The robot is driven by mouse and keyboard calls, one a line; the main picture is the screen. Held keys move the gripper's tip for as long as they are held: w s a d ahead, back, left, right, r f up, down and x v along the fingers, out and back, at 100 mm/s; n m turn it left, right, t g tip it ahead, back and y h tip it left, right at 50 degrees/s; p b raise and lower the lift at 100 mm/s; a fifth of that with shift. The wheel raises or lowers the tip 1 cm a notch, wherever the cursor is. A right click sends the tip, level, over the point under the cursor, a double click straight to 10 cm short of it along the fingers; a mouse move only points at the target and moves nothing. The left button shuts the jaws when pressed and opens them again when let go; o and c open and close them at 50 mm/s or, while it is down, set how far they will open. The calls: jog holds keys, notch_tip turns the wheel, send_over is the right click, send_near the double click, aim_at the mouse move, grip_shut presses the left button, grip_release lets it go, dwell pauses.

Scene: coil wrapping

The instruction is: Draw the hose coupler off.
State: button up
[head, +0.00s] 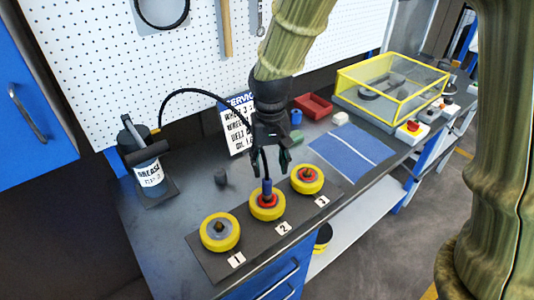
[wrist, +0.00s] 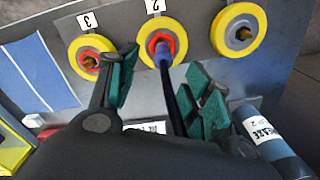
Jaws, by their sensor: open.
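The hose coupler (head: 267,188) is a small blue-purple sleeve standing on the hub of the middle yellow wheel (head: 258,214), labelled 2. In the wrist view the coupler (wrist: 162,56) sits over the red hub of that wheel (wrist: 144,39), with the black hose running back from it between my fingers. My gripper (head: 270,164) is open above the coupler. In the wrist view my gripper (wrist: 163,84) has its green-padded fingers spread on either side of the hose, with gaps visible. The coupler's exact seat on the fitting is hard to make out.
Yellow wheels 1 (head: 219,243) and 3 (head: 307,190) flank the middle one on a dark mat. A grease pump (head: 148,172) stands at left, its hose (head: 190,92) arching to my gripper. A service sign (head: 238,130) stands behind. A blue mat (head: 350,155) lies right.

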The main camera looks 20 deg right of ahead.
aim_at(267, 187)
jog(key=shift+w+a+f+p, duration=0.15)
jog(key=shift+f+p, duration=0.45)
jog(key=shift+f, duration=1.9)
jog(key=shift+w+a+f+p, duration=0.15)
jog(key=shift+f+p, duration=0.45)
jog(key=shift+f, duration=1.9)
jog(key=shift+s, duration=0.1)
jog(key=shift+r, duration=0.1)
grip_shut()
